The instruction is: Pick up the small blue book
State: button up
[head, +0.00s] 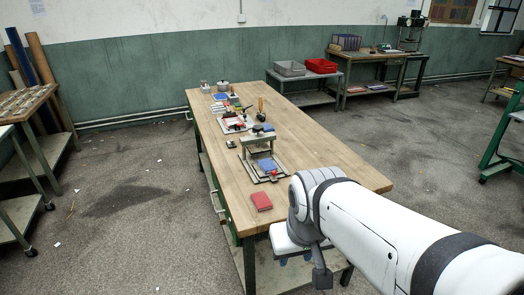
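A small blue block that looks like a book (267,165) lies on the base of a grey press-like fixture (259,143) on the long wooden workbench (318,153). A small red book (261,201) lies flat on the bench in front of the fixture. Another flat blue item (220,97) lies near the far end. My white arm comes in from the lower right. My gripper (321,277) shows as a small dark part low in the picture, by the bench's near edge and apart from the blue book. Its fingers are too unclear to tell open from shut.
Tools and a white board (236,123) crowd the bench's left half; its right half is mostly clear. Grey (289,68) and red (321,65) bins stand on a back table. Another table (22,104) stands at left. The floor between is open.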

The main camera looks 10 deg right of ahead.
aim_at(266, 165)
jog(key=z, duration=0.15)
jog(key=i, duration=1)
jog(key=z, duration=0.05)
